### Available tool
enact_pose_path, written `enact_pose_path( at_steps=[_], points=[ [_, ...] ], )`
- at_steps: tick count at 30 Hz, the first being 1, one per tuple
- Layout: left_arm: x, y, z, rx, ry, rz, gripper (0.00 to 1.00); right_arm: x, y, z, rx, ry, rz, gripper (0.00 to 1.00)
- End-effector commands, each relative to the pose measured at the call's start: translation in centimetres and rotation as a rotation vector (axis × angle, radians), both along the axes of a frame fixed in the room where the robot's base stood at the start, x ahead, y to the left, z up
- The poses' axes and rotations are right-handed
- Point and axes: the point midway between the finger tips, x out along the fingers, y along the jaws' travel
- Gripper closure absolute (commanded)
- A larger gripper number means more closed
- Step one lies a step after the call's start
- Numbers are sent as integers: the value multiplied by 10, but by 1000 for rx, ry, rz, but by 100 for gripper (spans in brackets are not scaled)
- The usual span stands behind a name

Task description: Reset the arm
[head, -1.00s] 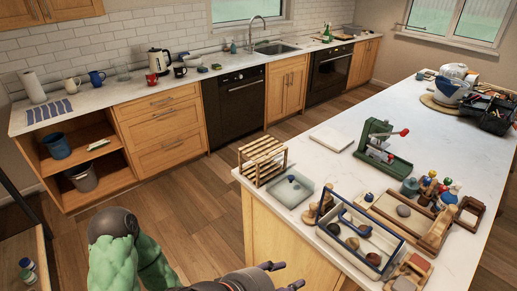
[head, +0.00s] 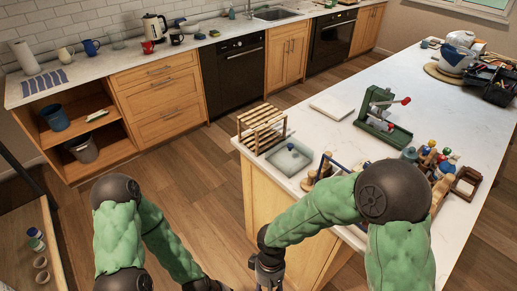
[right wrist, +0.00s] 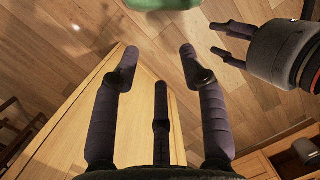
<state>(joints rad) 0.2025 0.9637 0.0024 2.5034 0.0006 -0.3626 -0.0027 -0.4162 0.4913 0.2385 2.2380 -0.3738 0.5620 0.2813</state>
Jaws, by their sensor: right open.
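My right arm (head: 320,210) reaches in from the right of the head view, bent across the island's near corner. My right gripper (head: 268,286) hangs beside the island's front side, its tips cut off by the lower edge. In the right wrist view, my right gripper (right wrist: 158,62) is open and empty, its fingers spread. My left arm (head: 120,235) comes in at the lower left, its wrist at the bottom edge. My left gripper (right wrist: 213,38) shows in the right wrist view with its fingers apart and nothing between them, close to the right gripper.
The island (head: 330,120) carries a wooden rack (head: 262,128), a grey tray (head: 288,158), a green press (head: 380,115) and several pottery tools. My right arm hides part of the tools. A shelf (head: 35,245) with jars stands at the left. Floor between is clear.

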Motion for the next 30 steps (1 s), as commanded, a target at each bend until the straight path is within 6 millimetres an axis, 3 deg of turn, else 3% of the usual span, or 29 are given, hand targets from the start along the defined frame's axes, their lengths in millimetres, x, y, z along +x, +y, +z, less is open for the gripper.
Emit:
enact_pose_path(
  at_steps=[1, 6, 12, 15, 21, 30],
  points=[
    [0, 0, 0, 0, 0, 0, 60, -3, -4, -19, 46, 24, -69, 57],
    [0, 0, 0, 0, 0, 0, 60, -1, -11, -71, 182, 24, -304, 57],
    [0, 0, 0, 0, 0, 0, 60, 2, -38, -122, 248, -42, -580, 57],
    [0, 0, 0, 0, 0, 0, 60, 2, -52, -138, 247, -78, -674, 57],
    [0, 0, 0, 0, 0, 0, 60, 0, -68, -153, 235, -119, -761, 57],
    [0, 0, 0, 0, 0, 0, 60, 0, -69, -154, 233, -124, -766, 57]
  ],
)
